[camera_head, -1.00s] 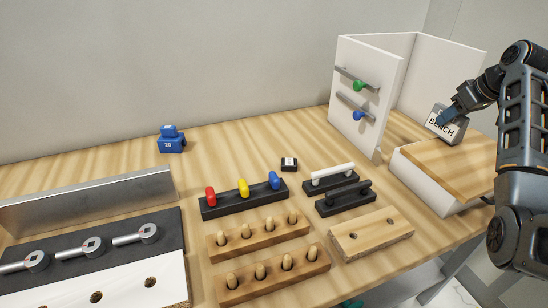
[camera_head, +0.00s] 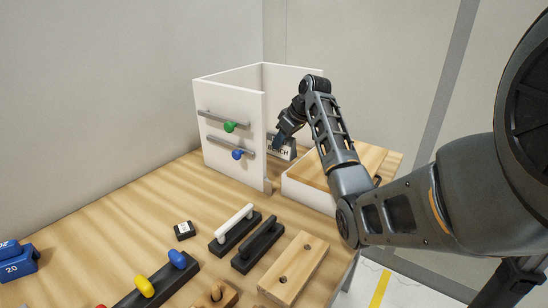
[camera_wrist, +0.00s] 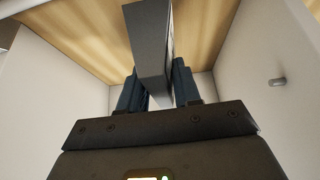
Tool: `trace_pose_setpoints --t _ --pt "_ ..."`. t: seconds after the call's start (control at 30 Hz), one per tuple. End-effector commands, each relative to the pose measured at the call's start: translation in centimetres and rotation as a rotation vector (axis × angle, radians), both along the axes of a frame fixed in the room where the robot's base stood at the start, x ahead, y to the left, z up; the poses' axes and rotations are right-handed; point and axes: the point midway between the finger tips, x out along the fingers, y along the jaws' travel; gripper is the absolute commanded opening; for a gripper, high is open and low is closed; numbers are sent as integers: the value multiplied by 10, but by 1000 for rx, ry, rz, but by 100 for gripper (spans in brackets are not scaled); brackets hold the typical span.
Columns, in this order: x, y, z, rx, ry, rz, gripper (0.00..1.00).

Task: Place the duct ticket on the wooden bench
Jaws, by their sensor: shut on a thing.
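I cannot tell whether the block touches the wood.
A white panelled unit (camera_head: 225,172) with green and blue knobs stands just left of my gripper. White walls (camera_wrist: 60,75) flank it in the wrist view. The bench's left-middle is clear.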

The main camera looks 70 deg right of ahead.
Motion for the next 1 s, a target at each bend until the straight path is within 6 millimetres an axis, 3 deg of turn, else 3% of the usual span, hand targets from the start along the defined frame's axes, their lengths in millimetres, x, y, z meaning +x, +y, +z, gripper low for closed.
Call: trace_pose_setpoints --t 0.5,0.7,0.73,1.0 --pt "0 0 -53 2 1 0 0" --pt "0 0 -55 0 0 0 0" --pt "0 0 -55 0 0 0 35" --pt "0 0 -54 -1 0 0 60"
